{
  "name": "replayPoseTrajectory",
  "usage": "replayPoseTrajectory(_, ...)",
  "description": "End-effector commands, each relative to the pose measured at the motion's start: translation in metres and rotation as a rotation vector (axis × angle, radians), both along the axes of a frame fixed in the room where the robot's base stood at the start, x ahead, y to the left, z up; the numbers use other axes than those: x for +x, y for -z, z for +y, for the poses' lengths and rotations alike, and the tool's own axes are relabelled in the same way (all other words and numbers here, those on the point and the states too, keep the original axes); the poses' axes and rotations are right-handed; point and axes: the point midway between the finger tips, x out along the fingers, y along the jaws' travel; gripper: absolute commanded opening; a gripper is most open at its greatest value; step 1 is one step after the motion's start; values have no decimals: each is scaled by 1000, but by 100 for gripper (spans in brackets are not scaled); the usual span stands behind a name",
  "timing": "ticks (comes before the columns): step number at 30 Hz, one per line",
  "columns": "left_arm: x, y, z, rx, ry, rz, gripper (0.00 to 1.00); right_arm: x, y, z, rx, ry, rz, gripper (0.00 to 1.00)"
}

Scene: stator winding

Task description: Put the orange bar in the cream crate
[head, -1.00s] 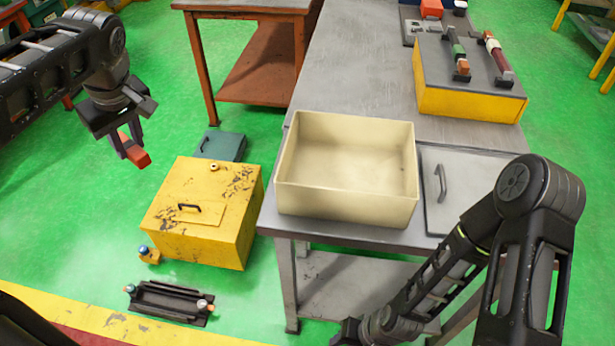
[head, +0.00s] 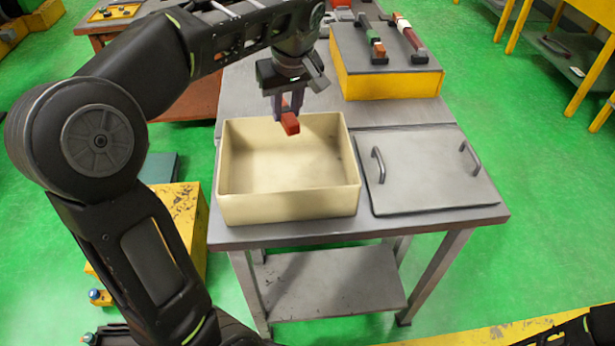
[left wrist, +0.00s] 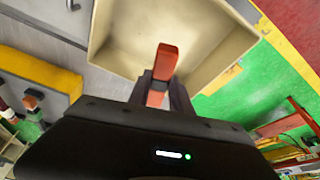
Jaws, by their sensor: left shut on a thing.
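The orange bar (head: 290,123) is held between the fingers of my left gripper (head: 285,108), which is shut on it. In the head view the bar shows over the back part of the cream crate (head: 290,208), above its open top. The crate stands on the grey table and looks empty. In the left wrist view the bar (left wrist: 165,62) sticks out past the fingers, with the crate (left wrist: 215,70) behind it. My right gripper is not in view.
A grey lid with two handles (head: 425,190) lies on the table right of the crate. A yellow box with a dark top (head: 390,84) holding coloured bars stands behind it. A yellow chest (head: 187,215) stands on the green floor at left.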

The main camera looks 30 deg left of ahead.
Motion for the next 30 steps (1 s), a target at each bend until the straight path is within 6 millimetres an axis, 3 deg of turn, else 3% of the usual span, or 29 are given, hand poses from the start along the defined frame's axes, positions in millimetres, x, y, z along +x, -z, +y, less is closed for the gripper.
replayPoseTrajectory(8,0,1,0,0,4,0,0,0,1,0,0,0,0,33)
replayPoseTrajectory(11,-1,18,3,-1,49,4,0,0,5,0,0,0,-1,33)
replayPoseTrajectory(15,-2,58,5,-1,189,7,0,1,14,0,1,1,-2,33)
replayPoseTrajectory(18,-3,76,5,0,269,2,0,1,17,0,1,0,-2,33)
replayPoseTrajectory(26,-2,77,4,2,291,-3,0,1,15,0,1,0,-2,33)
replayPoseTrajectory(30,-5,82,14,3,284,-5,0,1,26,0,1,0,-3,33)
